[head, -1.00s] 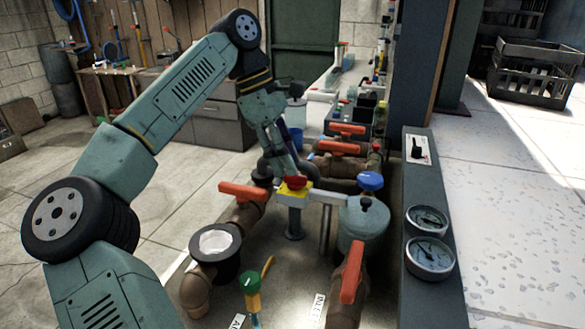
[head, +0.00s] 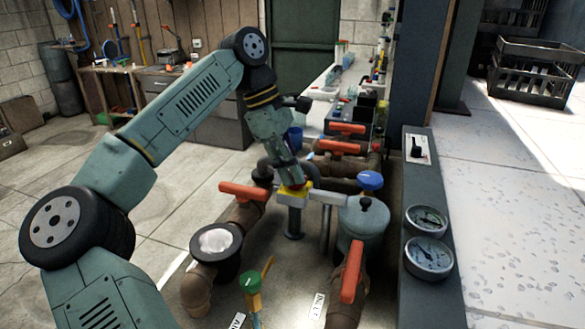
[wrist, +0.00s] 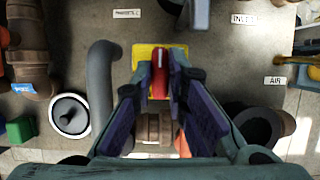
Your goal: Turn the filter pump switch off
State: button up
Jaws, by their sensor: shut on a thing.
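A yellow plate (head: 291,195) carrying a red switch knob (head: 292,186) sits on a grey post amid the pipework. In the wrist view the red knob (wrist: 160,75) stands upright in the picture, in front of the yellow plate (wrist: 140,53). My gripper (head: 289,181) reaches down onto the knob from above. In the wrist view my gripper's purple-padded fingers (wrist: 160,70) are on either side of the knob and shut on it. In the head view the fingers hide most of the knob. I cannot read any on or off marking.
Orange-red valve handles (head: 243,191) stand close by, with another at the front (head: 352,270). A blue knob (head: 369,181) and a grey filter housing (head: 364,222) are to the right. A grey panel (head: 427,190) holds two gauges (head: 428,257) and a black switch (head: 416,151).

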grip_shut()
jog(key=n+t+b, duration=0.1)
jog(key=n, duration=0.1)
jog(key=n+b, duration=0.2)
jog(key=shift+s+f+n+t, duration=0.15)
jog(key=shift+n+t, duration=0.25)
jog(key=n+t+b, duration=0.1)
jog(key=n+b, duration=0.1)
jog(key=n, duration=0.1)
jog(key=n+t+b, duration=0.1)
jog(key=n+b, duration=0.1)
jog(key=n, duration=0.1)
jog(key=shift+s+y, duration=0.15)
jog(key=shift+y, duration=0.25)
jog(key=n+t+y+b, duration=0.1)
jog(key=n, duration=0.2)
jog(key=shift+d+n+b, duration=0.1)
jog(key=shift+n+b, duration=0.25)
jog(key=shift+n, duration=0.05)
jog(key=shift+d+r+n+t+y+b, duration=0.15)
jog(key=shift+n+t+y+b, duration=0.4)
jog(key=shift+n, duration=1.05)
jog(key=o, duration=0.7)
grip_release()
